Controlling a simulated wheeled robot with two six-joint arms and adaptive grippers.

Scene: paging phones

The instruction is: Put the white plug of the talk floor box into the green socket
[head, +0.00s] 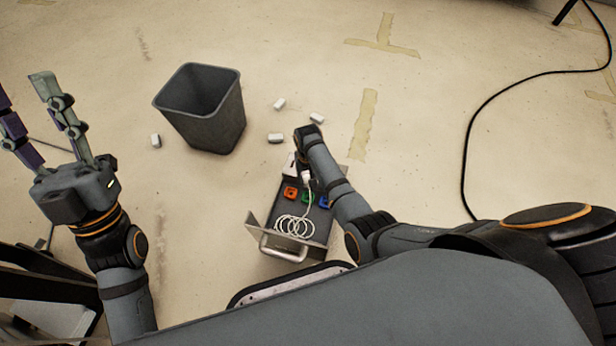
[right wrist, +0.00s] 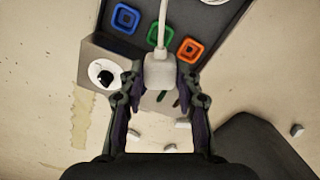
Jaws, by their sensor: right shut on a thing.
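The floor box (head: 264,228) is an open grey metal box with a handle, in front of me on the floor. Inside are an orange-red socket (head: 290,193), the green socket (head: 308,198) and a blue socket (head: 325,202). My right gripper (right wrist: 160,88) is shut on the white plug (right wrist: 161,71). Its white cord runs up across the green socket (right wrist: 153,38) in the right wrist view, from a coil (head: 293,226). The plug is apart from the green socket, beside it in that view; its height is unclear. My left gripper (head: 24,90) is open and empty, at the far left.
A dark grey bin (head: 228,118) stands left of the box. Several small white blocks, one here (head: 276,138), lie around it. A white round part with a black knob (right wrist: 104,75) is at the box's end. A black cable (head: 466,150) lies at right. Much floor is clear.

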